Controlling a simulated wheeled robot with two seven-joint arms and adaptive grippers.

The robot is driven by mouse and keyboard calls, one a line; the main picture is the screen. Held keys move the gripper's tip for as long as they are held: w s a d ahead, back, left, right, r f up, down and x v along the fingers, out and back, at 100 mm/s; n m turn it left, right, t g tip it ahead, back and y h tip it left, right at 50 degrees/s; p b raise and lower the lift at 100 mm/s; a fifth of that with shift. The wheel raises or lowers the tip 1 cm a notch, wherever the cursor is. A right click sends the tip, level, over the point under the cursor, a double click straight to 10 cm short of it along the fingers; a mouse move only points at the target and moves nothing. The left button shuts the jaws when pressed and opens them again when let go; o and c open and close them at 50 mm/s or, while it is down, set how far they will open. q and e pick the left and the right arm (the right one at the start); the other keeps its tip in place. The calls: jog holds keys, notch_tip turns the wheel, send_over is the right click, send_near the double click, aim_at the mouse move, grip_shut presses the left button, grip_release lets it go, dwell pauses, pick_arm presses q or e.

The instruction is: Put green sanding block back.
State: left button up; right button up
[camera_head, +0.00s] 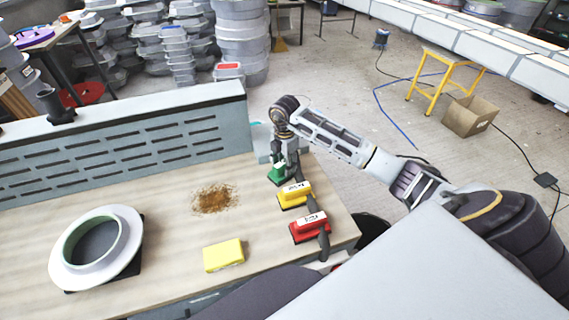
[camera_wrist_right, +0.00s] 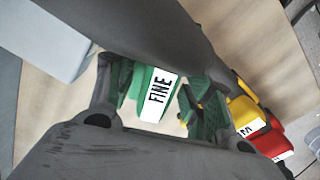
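The green sanding block (camera_head: 279,176) is at the far end of a row of sanding blocks near the bench's right edge. In the right wrist view it (camera_wrist_right: 155,85) shows a white label reading FINE. My right gripper (camera_head: 287,163) points down over it, with a finger on each side. In the wrist view, bench surface shows between the block and the right-hand finger, so the gripper (camera_wrist_right: 158,100) looks open around the block. The block's underside is hidden. My left gripper is not in view.
A yellow block (camera_head: 294,195) and a red block (camera_head: 309,228) with dark handles stand in the row towards me. A yellow sponge-like block (camera_head: 223,255), a brown dust patch (camera_head: 215,199) and a white ring mould (camera_head: 128,253) are on the bench (camera_head: 180,225). A slotted grey panel (camera_head: 120,150) stands behind.

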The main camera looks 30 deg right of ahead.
jog(key=shift+r, duration=0.1)
jog(key=shift+r, duration=0.1)
notch_tip(320, 180, up, 12)
jog(key=b, duration=0.1)
dwell(0.8)
